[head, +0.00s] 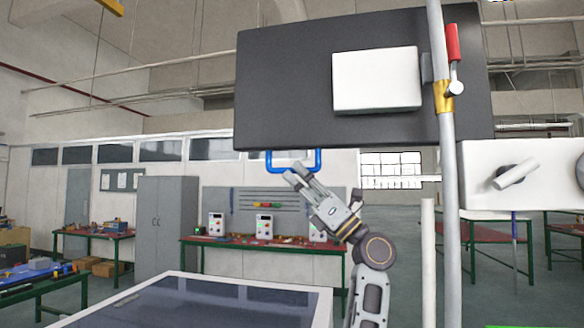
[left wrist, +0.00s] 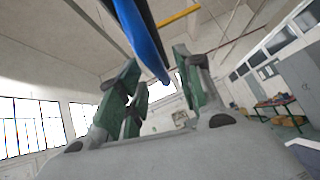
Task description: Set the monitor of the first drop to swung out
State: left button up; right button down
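The monitor (head: 290,90) is a large dark panel with a white box (head: 375,80) on the face toward me, held up beside a grey pole (head: 447,200). A blue U-shaped handle (head: 318,163) hangs from its lower edge. My left gripper (head: 294,173) is at the bottom bar of this handle, coming up from below. In the left wrist view the blue handle (left wrist: 145,40) runs between the spread fingers (left wrist: 155,85). The fingers are apart, and I cannot tell whether either one touches the bar. My right gripper is not in view.
A red-tipped lever (head: 453,45) and gold collar (head: 444,96) are on the pole. A white box with a knob (head: 515,177) is right of it. A glass-topped unit (head: 200,308) lies below. Workbenches and a grey cabinet (head: 167,222) stand farther back.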

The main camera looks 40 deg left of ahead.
pick_arm(q)
jog(key=shift+p+x, duration=0.4)
jog(key=shift+x, duration=1)
grip_shut()
